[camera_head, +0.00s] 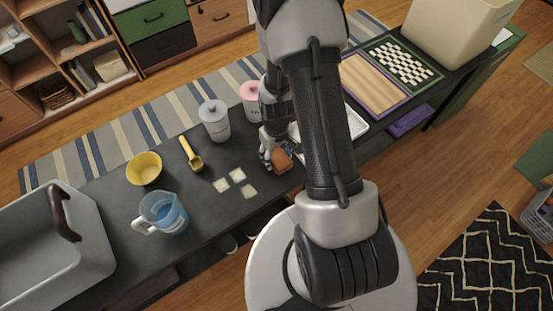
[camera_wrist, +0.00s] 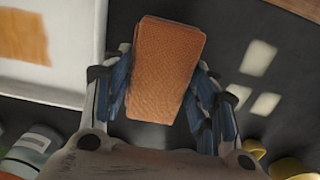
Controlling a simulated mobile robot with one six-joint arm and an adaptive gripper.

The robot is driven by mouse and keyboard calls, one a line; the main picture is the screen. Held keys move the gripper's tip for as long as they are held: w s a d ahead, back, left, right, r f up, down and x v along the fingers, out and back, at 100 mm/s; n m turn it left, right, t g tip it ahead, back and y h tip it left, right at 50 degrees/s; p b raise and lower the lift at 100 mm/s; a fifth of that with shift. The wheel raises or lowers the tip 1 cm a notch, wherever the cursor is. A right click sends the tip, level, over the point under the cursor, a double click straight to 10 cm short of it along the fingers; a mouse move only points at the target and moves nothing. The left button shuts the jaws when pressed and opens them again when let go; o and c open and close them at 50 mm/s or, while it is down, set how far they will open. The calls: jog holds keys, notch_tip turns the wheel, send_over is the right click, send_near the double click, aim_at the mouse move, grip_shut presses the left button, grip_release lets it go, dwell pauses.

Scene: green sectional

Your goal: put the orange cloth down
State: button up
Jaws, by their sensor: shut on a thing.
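The orange cloth (camera_wrist: 166,70) is a folded, textured block between my fingers in the wrist view. It also shows in the head view (camera_head: 281,160), just above or at the dark counter top (camera_head: 215,255). My gripper (camera_wrist: 165,92) is shut on it, one blue-padded finger at each side. In the head view my gripper (camera_head: 276,155) is partly hidden by my arm. Whether the cloth touches the counter I cannot tell.
White squares (camera_head: 237,175) lie left of the gripper. A white tray (camera_head: 356,123) lies to the right. Some counter near the front is clear.

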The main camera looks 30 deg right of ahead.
aim_at(276, 155)
jog(key=shift+f+b, duration=0.3)
jog(key=shift+f, duration=1.15)
jog(key=shift+f, duration=0.1)
jog(key=o, duration=1.2)
